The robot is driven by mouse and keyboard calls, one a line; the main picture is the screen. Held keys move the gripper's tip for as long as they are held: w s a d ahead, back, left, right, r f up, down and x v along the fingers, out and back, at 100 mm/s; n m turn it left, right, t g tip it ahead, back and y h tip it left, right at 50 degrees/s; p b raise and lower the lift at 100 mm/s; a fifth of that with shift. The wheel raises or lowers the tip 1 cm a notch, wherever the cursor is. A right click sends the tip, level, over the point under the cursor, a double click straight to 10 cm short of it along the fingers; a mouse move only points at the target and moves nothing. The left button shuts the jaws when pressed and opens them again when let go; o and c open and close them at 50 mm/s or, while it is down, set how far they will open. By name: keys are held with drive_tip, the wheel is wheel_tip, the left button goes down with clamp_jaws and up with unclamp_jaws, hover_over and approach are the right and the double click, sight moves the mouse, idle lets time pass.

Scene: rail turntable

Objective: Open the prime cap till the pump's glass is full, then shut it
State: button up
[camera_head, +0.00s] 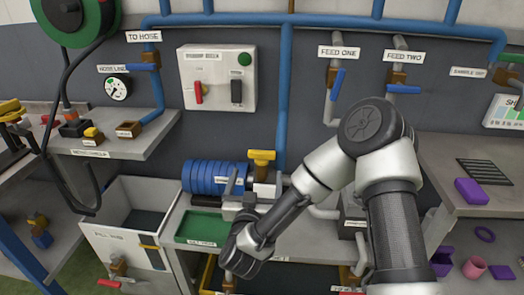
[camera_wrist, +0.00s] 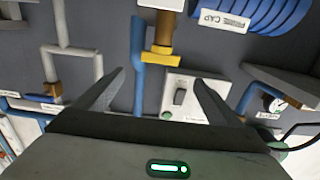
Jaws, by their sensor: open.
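A yellow cap on a brass neck (camera_head: 261,157) stands upright beside the blue ribbed motor (camera_head: 205,177). My gripper (camera_head: 240,182) is open and empty, in front of the pump and a little left of the yellow cap in the head view. In the wrist view the yellow cap lies beyond and between my fingertips (camera_wrist: 160,77), with no contact visible. I cannot make out the pump's glass; my arm hides part of the pump.
A green tray (camera_head: 201,228) sits left of my wrist. A white tank (camera_head: 120,230) stands at the left. A control box (camera_head: 217,77) with a red and a black handle hangs on the wall. Blue-handled feed valves (camera_head: 338,82) are on the right wall. Blue pipes run behind the cap.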

sight(262, 157)
drive_tip(key=w, duration=0.5)
drive_tip(key=w+b, duration=0.1)
drive_tip(key=w, duration=0.5)
drive_tip(key=w+b, duration=0.1)
drive_tip(key=w, duration=0.5)
drive_tip(key=shift+w+d, duration=0.1)
drive_tip(key=shift+d, duration=0.25)
drive_tip(key=shift+c, duration=0.3)
drive_tip(key=c, duration=1)
